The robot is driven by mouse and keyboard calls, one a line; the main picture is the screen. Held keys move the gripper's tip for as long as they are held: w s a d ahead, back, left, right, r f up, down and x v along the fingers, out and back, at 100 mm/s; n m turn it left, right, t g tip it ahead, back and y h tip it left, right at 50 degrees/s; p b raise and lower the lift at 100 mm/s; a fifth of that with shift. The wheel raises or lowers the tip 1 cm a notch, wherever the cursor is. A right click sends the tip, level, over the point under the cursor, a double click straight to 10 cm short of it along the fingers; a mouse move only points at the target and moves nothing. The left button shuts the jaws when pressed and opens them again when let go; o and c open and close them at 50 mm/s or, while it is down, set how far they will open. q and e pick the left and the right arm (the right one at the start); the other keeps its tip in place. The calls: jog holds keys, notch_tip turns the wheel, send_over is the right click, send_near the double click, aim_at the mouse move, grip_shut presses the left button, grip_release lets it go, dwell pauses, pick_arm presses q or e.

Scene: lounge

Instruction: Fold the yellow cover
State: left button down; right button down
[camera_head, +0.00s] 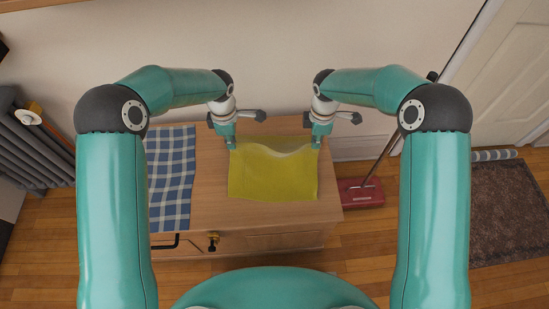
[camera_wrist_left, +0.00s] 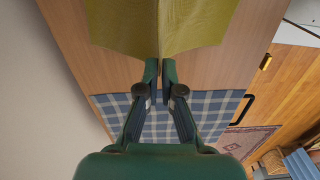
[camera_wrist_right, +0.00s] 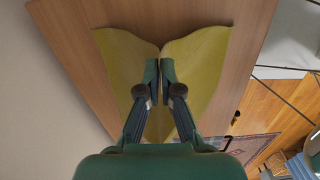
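The yellow cover (camera_head: 272,180) lies on the wooden cabinet top, with its far edge lifted at both corners and sagging between them. My left gripper (camera_head: 232,144) is at the far left corner. In the left wrist view its fingers (camera_wrist_left: 160,66) are closed together on the cover's edge (camera_wrist_left: 160,22). My right gripper (camera_head: 316,143) is at the far right corner. In the right wrist view its fingers (camera_wrist_right: 159,66) are closed on the cover (camera_wrist_right: 195,65), which puckers at the fingertips. The near part of the cover looks flat on the wood.
The wooden cabinet (camera_head: 210,205) has bare top around the cover. A blue-and-white checked cloth (camera_head: 172,175) lies on its left side. A red floor sweeper (camera_head: 361,192) stands on the floor to the right, its handle leaning up. The wall is close behind.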

notch_tip(320, 180, up, 12)
jog(key=p, duration=1)
jog(key=shift+w+f, duration=0.1)
jog(key=shift+f, duration=0.15)
